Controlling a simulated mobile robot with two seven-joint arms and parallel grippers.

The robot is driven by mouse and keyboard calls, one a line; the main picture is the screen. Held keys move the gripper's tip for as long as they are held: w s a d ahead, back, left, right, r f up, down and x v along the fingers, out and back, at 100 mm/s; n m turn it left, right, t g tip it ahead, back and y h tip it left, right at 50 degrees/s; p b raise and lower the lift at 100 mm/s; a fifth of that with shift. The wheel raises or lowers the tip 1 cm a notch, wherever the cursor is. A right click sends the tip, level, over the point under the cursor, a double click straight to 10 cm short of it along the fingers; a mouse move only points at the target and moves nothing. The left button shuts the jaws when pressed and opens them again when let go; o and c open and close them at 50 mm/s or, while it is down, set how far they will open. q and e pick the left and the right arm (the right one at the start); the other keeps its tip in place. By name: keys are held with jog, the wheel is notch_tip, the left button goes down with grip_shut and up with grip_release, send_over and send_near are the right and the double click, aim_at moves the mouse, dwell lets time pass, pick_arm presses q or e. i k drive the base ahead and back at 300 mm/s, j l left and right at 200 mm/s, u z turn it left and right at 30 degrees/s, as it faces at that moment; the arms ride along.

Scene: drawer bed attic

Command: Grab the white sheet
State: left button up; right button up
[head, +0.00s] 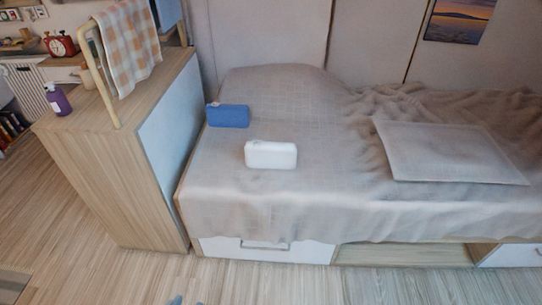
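A pale grey-white sheet (290,205) covers the bed, smooth on the left and hanging over the front edge. It is rumpled towards the back right. A small grey tip (175,300) shows at the bottom edge of the head view, left of the middle. It may be part of my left gripper, well in front of the bed and apart from the sheet; too little shows to tell its opening. My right gripper is not in view.
A white pouch-like box (271,155) and a blue one (228,116) lie on the bed. A flat pale cushion (447,153) lies at right. A wooden cabinet (115,165) with a purple bottle (58,100) stands left. The floor (60,250) in front is clear.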

aim_at(259, 154)
jog(key=i+j+z, duration=0.25)
jog(key=j+z, duration=0.25)
jog(key=j, duration=0.15)
jog(key=i+j+z, duration=0.1)
jog(key=j+z, duration=0.4)
jog(key=j, duration=0.25)
jog(key=i+j+z, duration=0.15)
jog(key=i+j, duration=0.35)
